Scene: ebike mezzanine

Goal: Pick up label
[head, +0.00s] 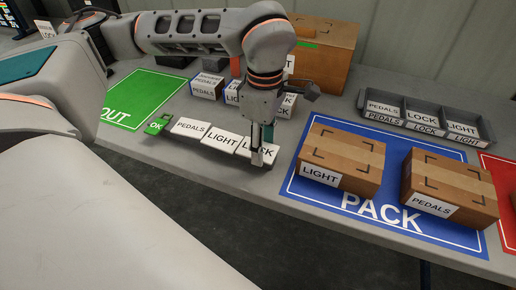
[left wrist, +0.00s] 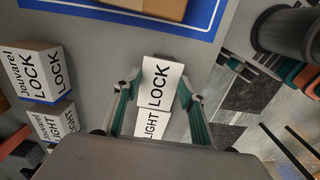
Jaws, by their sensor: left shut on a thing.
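A row of white labels lies along the table's front edge: PEDALS (head: 188,128), LIGHT (head: 221,141) and LOCK (head: 244,151). My left gripper (head: 262,158) points down at the LOCK label, at the right end of the row. In the left wrist view the LOCK label (left wrist: 160,84) sits between the two fingers of my left gripper (left wrist: 157,92), which is shut on it. The LIGHT label (left wrist: 152,125) is right beside it, partly hidden by the gripper body. I cannot tell whether the LOCK label is lifted. My right gripper is not in view.
A blue PACK mat (head: 296,192) holds two cartons, marked LIGHT (head: 343,150) and PEDALS (head: 452,182). A grey tray (head: 374,115) with labelled compartments stands behind. White boxes (head: 206,87) and a large carton (head: 325,60) stand at the back. A green OUT mat (head: 140,95) is left.

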